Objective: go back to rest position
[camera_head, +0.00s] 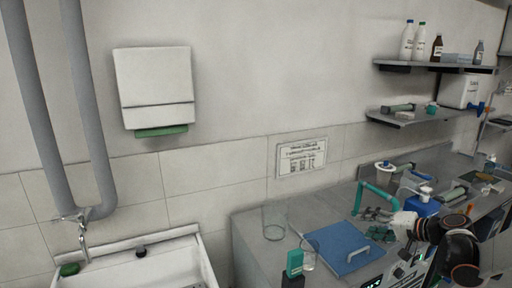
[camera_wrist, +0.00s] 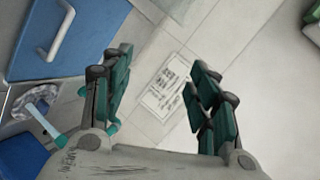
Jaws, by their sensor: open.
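My gripper (camera_wrist: 160,95) is open in the wrist view, with green pads on its two dark fingers. Nothing is between the fingers; the wall and a printed notice (camera_wrist: 167,90) show in the gap behind. In the head view my gripper (camera_head: 384,229) is at the lower right, over the counter, to the right of a blue tray or lid (camera_head: 335,240) with a pale handle. My arm fills the lower right corner and hides part of the counter.
A sink (camera_head: 150,268) is at the lower left. A glass beaker (camera_head: 274,222) and a smaller glass (camera_head: 308,256) stand by the blue lid. A teal tap-like pipe (camera_head: 362,190) and a blue container (camera_head: 422,206) are close to my gripper. Shelves (camera_head: 430,66) with bottles hang at the upper right.

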